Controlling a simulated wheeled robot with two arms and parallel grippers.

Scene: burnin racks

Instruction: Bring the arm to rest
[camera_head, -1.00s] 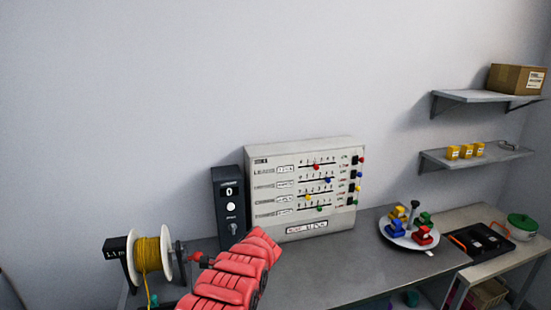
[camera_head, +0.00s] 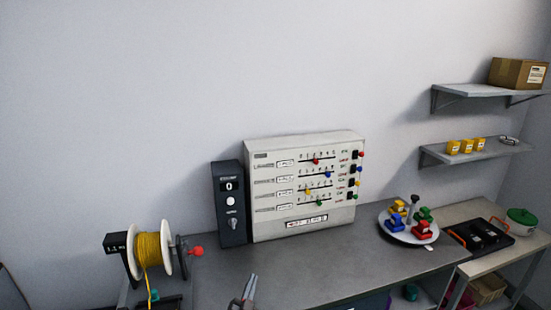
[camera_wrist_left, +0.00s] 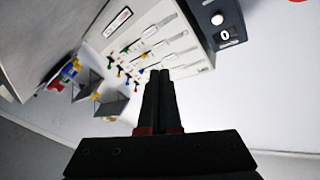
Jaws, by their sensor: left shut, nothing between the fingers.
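My left gripper (camera_head: 251,276) shows only as grey fingers at the bottom edge of the head view, in front of the bench. In the left wrist view its two dark fingers (camera_wrist_left: 160,74) are together, shut and empty. The rest of the left arm is out of the head view. My right gripper is in neither view.
A panel with coloured sliders (camera_head: 305,187) and a dark counter box (camera_head: 229,205) stand at the back of the bench (camera_head: 300,268). A yellow spool (camera_head: 147,252) stands left. A round tray (camera_head: 387,231) with coloured blocks is right. The bench front middle is clear.

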